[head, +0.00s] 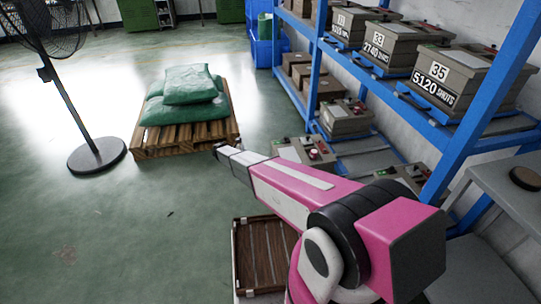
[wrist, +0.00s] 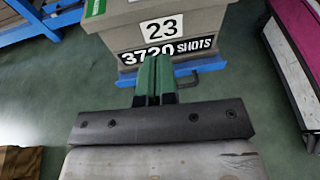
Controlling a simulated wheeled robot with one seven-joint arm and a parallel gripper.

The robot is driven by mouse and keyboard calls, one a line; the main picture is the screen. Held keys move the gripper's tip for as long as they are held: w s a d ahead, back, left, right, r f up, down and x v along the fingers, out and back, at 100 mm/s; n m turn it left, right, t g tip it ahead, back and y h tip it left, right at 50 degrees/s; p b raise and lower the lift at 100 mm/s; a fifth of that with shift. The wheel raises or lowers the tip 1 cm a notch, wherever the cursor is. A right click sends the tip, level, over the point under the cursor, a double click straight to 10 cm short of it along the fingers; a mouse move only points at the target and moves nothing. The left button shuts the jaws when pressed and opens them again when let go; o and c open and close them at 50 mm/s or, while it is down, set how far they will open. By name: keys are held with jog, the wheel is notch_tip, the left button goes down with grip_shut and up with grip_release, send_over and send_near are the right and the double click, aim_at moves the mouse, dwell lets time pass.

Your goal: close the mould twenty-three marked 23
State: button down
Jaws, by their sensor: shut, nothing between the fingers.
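The mould marked 23 (wrist: 155,38) is a grey box at the top of the wrist view, with a "3720 SHOTS" label on its front. Its top is cut off by the frame edge, so I cannot tell how its upper part stands. A blue support (wrist: 184,70) shows under its front edge, with a dark handle (wrist: 210,72) at the right. My gripper (wrist: 156,70) has its green fingers together and empty, pointing at the mould's front, just below the label. I cannot tell whether they touch it. In the head view I cannot make out the number 23.
A blue rack (head: 452,150) with grey moulds, one marked 35 (head: 465,80), runs along the right. A pallet (head: 185,140) with green sacks (head: 188,98) and a fan (head: 97,155) stand at the left. Green floor (head: 110,230) at the front left is clear.

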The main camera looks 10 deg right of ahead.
jog(key=d+f+h, duration=0.1)
jog(key=d, duration=0.2)
jog(key=w+d+t+h, duration=0.1)
jog(key=d, duration=0.3)
jog(key=d+f, duration=0.1)
jog(key=d, duration=0.3)
jog(key=shift+w+d+f+n+t+h, duration=0.15)
jog(key=shift+w+f+n+t+h, duration=0.2)
jog(key=shift+n+t+h, duration=0.05)
send_near(326, 145)
jog(key=w+d, duration=0.3)
jog(key=d, duration=2.1)
jog(key=shift+d+f, duration=0.25)
jog(key=shift+d, duration=0.1)
jog(key=shift+d, duration=0.15)
jog(key=a, duration=0.5)
jog(key=s+a, duration=0.1)
jog(key=a, duration=0.9)
jog(key=shift+s, duration=0.3)
